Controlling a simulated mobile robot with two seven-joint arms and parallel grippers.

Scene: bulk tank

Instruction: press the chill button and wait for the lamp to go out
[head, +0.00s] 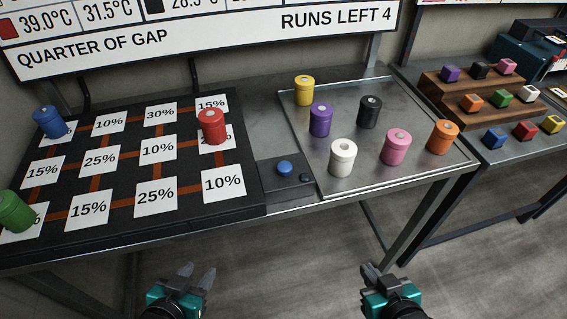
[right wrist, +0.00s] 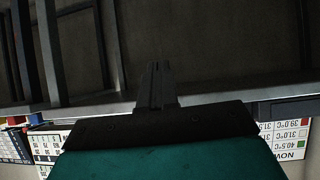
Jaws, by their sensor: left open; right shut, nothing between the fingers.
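A round blue button (head: 284,168) sits on a dark panel (head: 275,190) between the black percentage board and the metal tray. A small dark round piece (head: 305,178) lies to its right on the panel; whether it is the lamp I cannot tell, and no glow shows on it. My left gripper (head: 197,273) is open and empty, in front of and below the table edge. My right gripper (head: 369,270) is shut and empty, further right, also in front of the table. Its closed fingers (right wrist: 158,85) show in the right wrist view. Both are well apart from the button.
The black board (head: 130,225) carries percentage cards and blue (head: 49,122), red (head: 211,127) and green (head: 15,212) canisters. The metal tray (head: 345,105) holds several coloured canisters. A sign (head: 200,30) above reads "RUNS LEFT 4". A side table (head: 500,150) with coloured blocks stands right.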

